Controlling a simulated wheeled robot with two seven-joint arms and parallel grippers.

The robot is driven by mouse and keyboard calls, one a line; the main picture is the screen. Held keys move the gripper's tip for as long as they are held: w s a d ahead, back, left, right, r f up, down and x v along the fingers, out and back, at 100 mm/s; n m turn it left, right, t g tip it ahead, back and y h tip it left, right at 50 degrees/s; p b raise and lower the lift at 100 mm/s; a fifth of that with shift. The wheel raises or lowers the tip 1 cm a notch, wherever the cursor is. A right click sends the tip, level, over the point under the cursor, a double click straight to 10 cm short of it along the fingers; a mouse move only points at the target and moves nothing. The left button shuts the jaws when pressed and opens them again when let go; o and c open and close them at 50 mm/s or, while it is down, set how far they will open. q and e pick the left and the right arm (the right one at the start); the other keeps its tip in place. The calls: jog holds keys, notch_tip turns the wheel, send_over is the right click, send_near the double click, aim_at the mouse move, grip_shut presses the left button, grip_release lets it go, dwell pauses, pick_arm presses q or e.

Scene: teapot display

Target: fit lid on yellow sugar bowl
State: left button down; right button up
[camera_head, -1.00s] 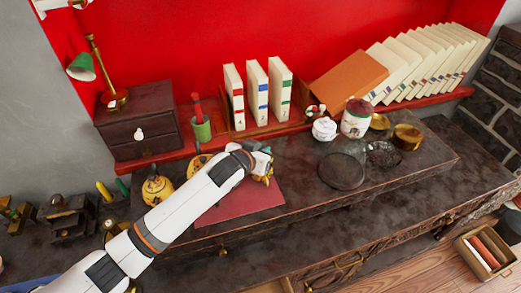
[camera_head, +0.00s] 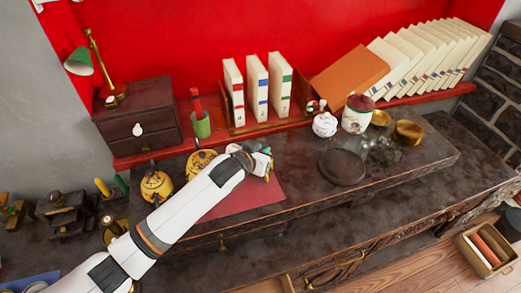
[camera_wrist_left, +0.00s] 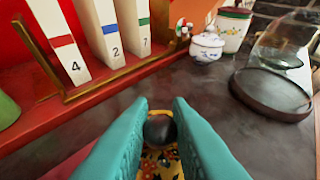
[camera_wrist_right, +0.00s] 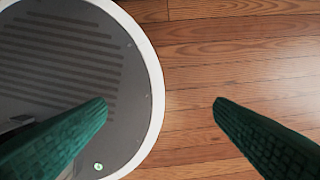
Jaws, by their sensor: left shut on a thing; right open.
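My left gripper (camera_head: 262,160) is over the red mat (camera_head: 245,197) on the raised dark shelf. In the left wrist view its teal fingers (camera_wrist_left: 160,112) are shut on the dark knob (camera_wrist_left: 160,129) of a yellow flowered lid (camera_wrist_left: 160,163). The lid's lower part runs out of that view, so what lies under it is hidden. A yellow pot with a dark knob (camera_head: 156,187) stands left of my arm. A second round yellow patterned vessel (camera_head: 200,160) is behind my arm and partly hidden; I cannot tell which is the sugar bowl. My right gripper (camera_wrist_right: 162,105) is open and empty.
White numbered books (camera_head: 257,90) stand behind the mat. A dark drawer box (camera_head: 138,125) is back left. Wooden floor (camera_wrist_right: 240,60) lies under my right gripper.

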pick_arm(q)
jog(key=shift+f, duration=0.15)
jog(key=c, duration=1.3)
grip_release()
jog(key=shift+o, duration=0.2)
jog(key=shift+s, duration=0.1)
jog(key=v, duration=1.2)
jog(key=shift+b, duration=0.3)
